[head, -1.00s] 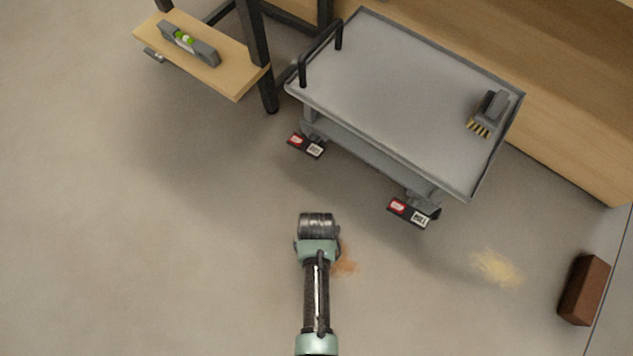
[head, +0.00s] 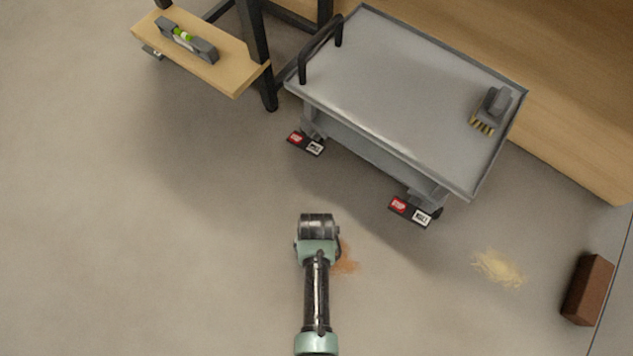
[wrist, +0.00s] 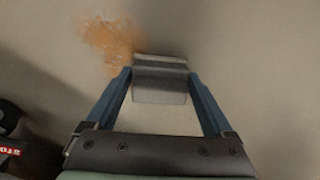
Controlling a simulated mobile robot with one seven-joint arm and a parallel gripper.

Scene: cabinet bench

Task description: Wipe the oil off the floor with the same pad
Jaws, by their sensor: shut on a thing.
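My gripper (wrist: 160,74) has its two blue fingers closed on the sides of a grey pad (wrist: 160,92) in the wrist view. An orange-brown stain (wrist: 108,40) lies on the floor just beyond the pad, up and to its left. In the head view the stain (head: 346,259) shows partly, beside the right side of my arm; the arm hides the pad and fingers there. A separate pale yellow patch (head: 497,266) lies on the floor farther right. I cannot tell whether the pad touches the floor.
A grey cart (head: 400,110) with a brush (head: 491,110) on top stands beyond my arm. Its casters carry red-and-black labels. A brown block (head: 587,289) stands at the right. A wooden shelf (head: 235,75) holds a level (head: 187,40). The floor at left is clear.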

